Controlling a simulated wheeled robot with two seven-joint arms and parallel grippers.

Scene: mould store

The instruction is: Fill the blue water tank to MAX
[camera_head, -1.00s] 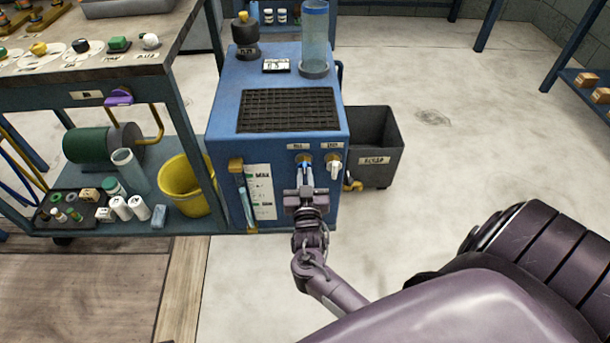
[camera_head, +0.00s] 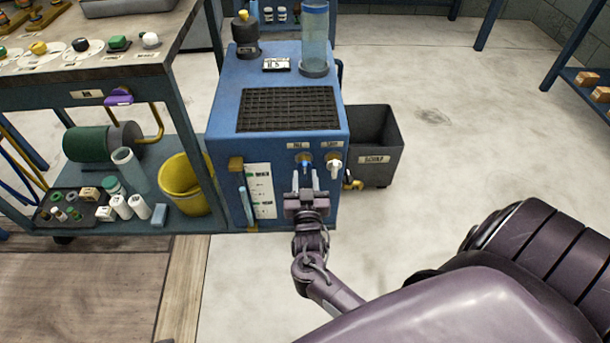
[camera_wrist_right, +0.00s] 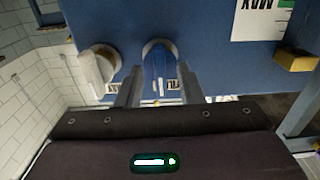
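The blue water tank (camera_head: 222,140) stands in the middle of the head view, with a black grille on top. On its front are a blue-handled tap (camera_head: 305,167) and a white-handled tap (camera_head: 334,166). A sight tube (camera_head: 245,205) stands beside a white level card (camera_head: 262,190); the water level is too small to read. My right gripper (camera_head: 305,181) is open just in front of the blue tap. In the right wrist view, its fingers (camera_wrist_right: 158,92) stand apart on either side of the blue handle (camera_wrist_right: 157,70). My left gripper is not in view.
A dark scrap bin (camera_head: 373,150) stands right of the tank. A workbench (camera_head: 180,90) with a yellow bucket (camera_head: 183,180) and small bottles on its lower shelf stands left. A clear cylinder (camera_head: 314,35) stands on the tank. Floor at right is free.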

